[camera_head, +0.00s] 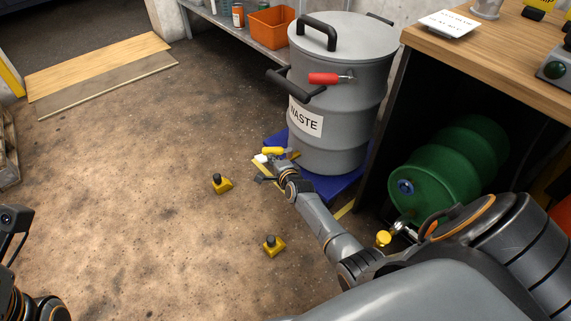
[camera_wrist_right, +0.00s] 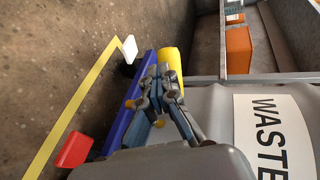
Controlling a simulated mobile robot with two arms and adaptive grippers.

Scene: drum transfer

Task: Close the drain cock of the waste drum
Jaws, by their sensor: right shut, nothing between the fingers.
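The grey waste drum (camera_head: 330,145) stands upright on a blue base (camera_head: 330,184), with a WASTE label on its side. A yellow handle (camera_head: 272,151) shows low at the drum's left foot. I take it for the drain cock's lever; its valve body is hidden. In the right wrist view the yellow handle (camera_wrist_right: 170,62) stands just beyond my fingertips. My right gripper (camera_head: 266,172) is shut and empty, close to the handle. I cannot tell whether they touch. In the right wrist view its fingers (camera_wrist_right: 160,84) are together. My left gripper's fingers are out of view.
A red lever (camera_head: 324,79) sits high on the drum. A green drum (camera_head: 440,175) with a yellow-handled tap (camera_head: 384,238) lies under the bench (camera_head: 480,55) at right. Two yellow blocks (camera_head: 222,184) (camera_head: 273,246) stand on the floor. White (camera_wrist_right: 130,48) and red (camera_wrist_right: 75,150) tabs flank the base.

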